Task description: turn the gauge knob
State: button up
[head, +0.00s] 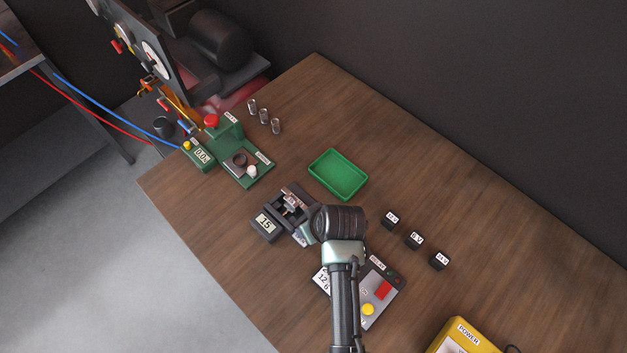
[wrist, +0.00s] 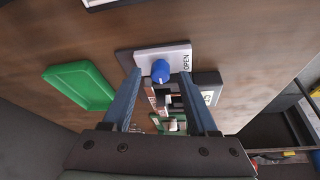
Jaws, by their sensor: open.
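A blue knob (wrist: 160,71) stands on a pale plate (wrist: 178,54) marked OPEN in the wrist view. I cannot tell for certain that it is the gauge knob. My gripper (wrist: 160,76) is open, with its two blue-grey fingers on either side of the knob in the picture; contact is not visible. In the head view my wrist hangs over the dark clamp-like fixture (head: 288,203) and hides the knob. A black box with a "15" display (head: 265,224) sits beside this fixture.
A green tray (head: 318,168) lies behind the fixture. A green station (head: 260,172) with a dark round part stands at the left, with small metal cylinders (head: 264,116) near it. Small black labelled blocks (head: 414,241) and a grey switch panel (head: 388,292) are to the right.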

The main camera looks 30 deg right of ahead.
jog(key=b+v, duration=0.1)
jog(key=v, duration=1.2)
jog(key=shift+b, duration=0.3)
jog(key=shift+w, duration=0.15)
jog(key=w+r+t+h+b, duration=0.2)
jog(key=w+r+t, duration=0.4)
jog(key=w+r, duration=0.7)
jog(key=w+a+r+t+b, duration=0.15)
jog(key=r+t, duration=0.25)
jog(key=r, duration=0.6)
jog(key=w+a+r+t, duration=0.1)
jog(key=a+r+t, duration=0.2)
jog(key=r, duration=0.6)
jog(key=s+a+r+t, duration=0.3)
jog(key=r, duration=0.4)
jog(key=s+a+r+t+y+b, duration=0.1)
jog(key=s+a+r+t, duration=0.1)
jog(key=r, duration=0.5)
jog(key=s+a+r+m+t, duration=0.1)
jog(key=s+a+r+t, duration=0.2)
jog(key=r, duration=0.5)
jog(key=s+t, duration=0.1)
jog(key=s, duration=0.1)
jog(key=shift+s+a+t+y+b, duration=0.3)
jog(key=shift+t, duration=0.1)
